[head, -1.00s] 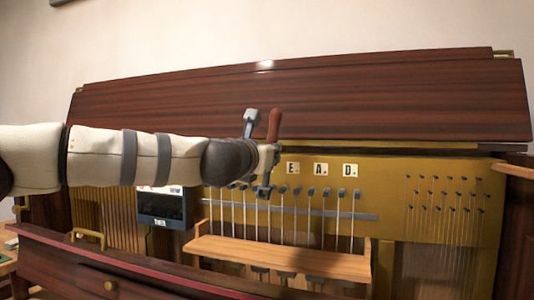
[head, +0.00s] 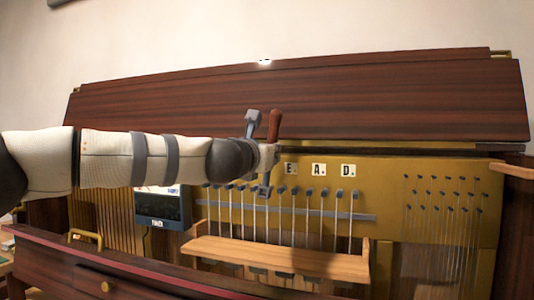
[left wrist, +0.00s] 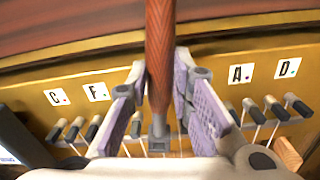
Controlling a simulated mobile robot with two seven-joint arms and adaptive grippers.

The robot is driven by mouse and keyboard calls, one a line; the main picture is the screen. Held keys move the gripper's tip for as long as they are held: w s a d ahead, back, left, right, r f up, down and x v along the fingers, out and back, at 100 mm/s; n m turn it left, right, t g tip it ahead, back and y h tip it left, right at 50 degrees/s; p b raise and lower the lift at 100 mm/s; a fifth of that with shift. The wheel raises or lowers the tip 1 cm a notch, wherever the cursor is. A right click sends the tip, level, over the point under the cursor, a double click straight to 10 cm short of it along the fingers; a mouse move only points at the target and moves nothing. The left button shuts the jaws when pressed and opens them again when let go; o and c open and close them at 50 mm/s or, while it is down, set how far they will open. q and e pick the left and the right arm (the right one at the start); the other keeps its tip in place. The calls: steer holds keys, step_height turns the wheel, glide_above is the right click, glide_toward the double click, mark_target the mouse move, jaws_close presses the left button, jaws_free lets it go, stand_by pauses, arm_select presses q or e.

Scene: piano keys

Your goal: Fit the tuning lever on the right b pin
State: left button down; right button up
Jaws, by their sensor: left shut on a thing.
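The tuning lever has a red-brown wooden handle (head: 273,124) and a grey metal shank (left wrist: 158,126). My left gripper (head: 267,156) is shut on the lever, which stands nearly upright between the purple finger pads in the left wrist view. The lever's lower end (head: 263,191) is at the row of dark-topped tuning pins (head: 309,192); whether it sits on a pin or just in front cannot be told. White cards show C (left wrist: 57,97), F (left wrist: 97,92), A (left wrist: 241,74) and D (left wrist: 287,68). No B card is readable. My right gripper is out of view.
A wooden ledge (head: 280,258) runs below the pins and strings. A small dark screen (head: 162,208) stands left of them. More pins (head: 440,195) are on the brass plate at right. The dark wooden lid (head: 300,105) rises behind.

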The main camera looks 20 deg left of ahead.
arm_select(q)
steer(key=shift+w+r, duration=0.1)
steer(key=shift+w, duration=0.65)
steer(key=c, duration=0.6)
jaws_free()
steer(key=shift+c, duration=0.2)
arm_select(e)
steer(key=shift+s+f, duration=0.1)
arm_select(q)
steer(key=shift+s, duration=0.1)
steer(key=s+p, duration=0.2)
steer(key=s, duration=0.6)
steer(key=shift+s+a, duration=0.15)
steer(key=shift+s, duration=0.25)
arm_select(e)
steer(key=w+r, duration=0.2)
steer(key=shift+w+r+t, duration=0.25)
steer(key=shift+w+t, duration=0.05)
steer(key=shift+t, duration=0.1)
